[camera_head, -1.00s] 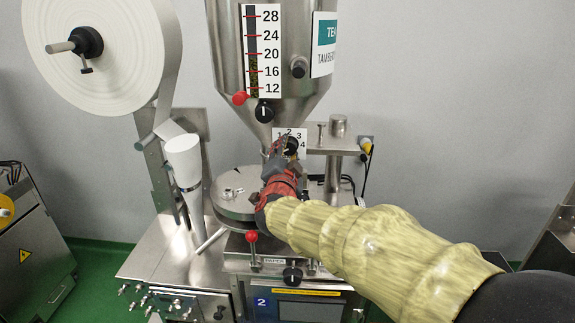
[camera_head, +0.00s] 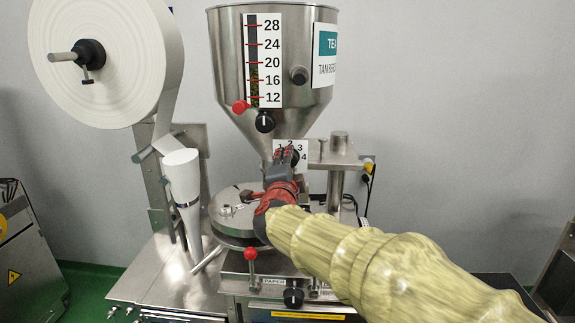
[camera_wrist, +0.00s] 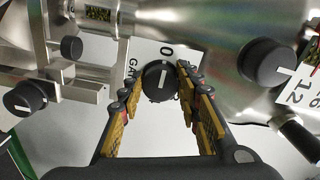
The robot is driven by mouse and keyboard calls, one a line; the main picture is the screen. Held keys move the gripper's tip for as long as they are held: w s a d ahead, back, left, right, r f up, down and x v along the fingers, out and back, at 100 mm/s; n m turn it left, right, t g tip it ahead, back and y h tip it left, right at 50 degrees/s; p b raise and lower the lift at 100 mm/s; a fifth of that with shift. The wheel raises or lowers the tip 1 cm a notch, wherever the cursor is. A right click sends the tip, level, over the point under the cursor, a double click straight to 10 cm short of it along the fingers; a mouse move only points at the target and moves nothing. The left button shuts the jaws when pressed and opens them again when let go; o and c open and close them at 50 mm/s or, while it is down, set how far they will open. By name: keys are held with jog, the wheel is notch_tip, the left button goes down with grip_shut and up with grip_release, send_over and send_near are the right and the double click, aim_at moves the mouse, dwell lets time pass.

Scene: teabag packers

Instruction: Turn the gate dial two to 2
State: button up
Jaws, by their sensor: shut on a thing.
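The gate dial two is a small black knob with a white pointer line, in front of a white number plate under the hopper. In the wrist view the dial (camera_wrist: 157,82) sits between my fingertips, its line pointing roughly toward a printed 0. My gripper (camera_wrist: 160,76) is shut on it. In the head view my gripper (camera_head: 287,157) reaches the plate (camera_head: 303,147) from below and largely hides the dial.
The steel hopper (camera_head: 290,105) stands above, with a level scale (camera_head: 263,60), a red-tipped pointer (camera_head: 240,106) and another black knob (camera_head: 265,122). A round plate (camera_head: 230,208) lies below left. A paper roll (camera_head: 110,60) is at left, and a red-knobbed lever (camera_head: 251,254) below.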

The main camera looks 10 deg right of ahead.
jog(key=o, duration=1.2)
jog(key=shift+c, duration=0.2)
jog(key=shift+s, duration=0.1)
jog(key=v, duration=1.2)
